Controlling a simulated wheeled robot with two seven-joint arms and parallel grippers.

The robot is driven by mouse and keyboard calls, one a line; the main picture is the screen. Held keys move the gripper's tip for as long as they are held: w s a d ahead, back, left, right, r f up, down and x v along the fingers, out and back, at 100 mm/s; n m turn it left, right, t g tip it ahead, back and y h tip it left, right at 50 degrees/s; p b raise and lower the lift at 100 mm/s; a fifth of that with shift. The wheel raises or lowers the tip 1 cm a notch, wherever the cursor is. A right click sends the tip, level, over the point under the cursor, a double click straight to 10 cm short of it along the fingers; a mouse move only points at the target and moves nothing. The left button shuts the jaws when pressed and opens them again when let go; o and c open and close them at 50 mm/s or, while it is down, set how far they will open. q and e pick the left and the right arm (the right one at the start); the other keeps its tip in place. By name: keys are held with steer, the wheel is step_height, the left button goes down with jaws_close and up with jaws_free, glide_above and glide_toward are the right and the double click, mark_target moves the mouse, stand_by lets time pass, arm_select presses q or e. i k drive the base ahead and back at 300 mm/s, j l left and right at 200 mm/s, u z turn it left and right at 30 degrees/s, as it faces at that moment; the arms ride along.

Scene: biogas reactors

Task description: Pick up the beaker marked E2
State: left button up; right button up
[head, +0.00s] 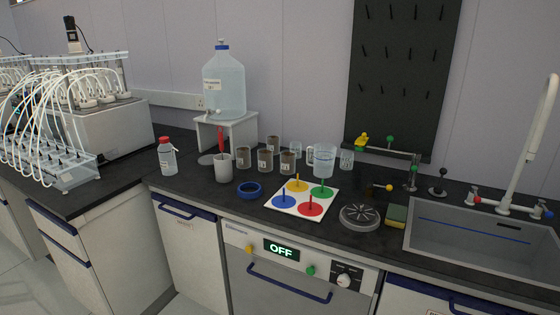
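Several small beakers with labels stand in a group on the dark counter, left of centre to the middle. Brown-filled ones are a left beaker (243,157), a middle beaker (265,160), a right beaker (288,161) and a back beaker (273,144). Clear ones are a small beaker (296,149) behind and a beaker (347,159) farther right. The labels are too small to read, so I cannot tell which is E2. All look upright. Neither of my grippers is in view.
A grey cup (223,167) holding a red-handled tool and a clear jug (323,161) flank the group. In front are a blue ring (249,190) and a white board (274,207) with coloured discs and pegs. A carboy (224,86) on a stand is behind; a sink (480,240) is right.

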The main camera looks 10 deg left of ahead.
mark_target(243, 153)
steer(key=i+j+z, duration=0.4)
steer(key=j, duration=0.2)
steer(key=j+z, duration=0.25)
steer(key=i+j+z, duration=0.2)
steer(key=j, duration=0.25)
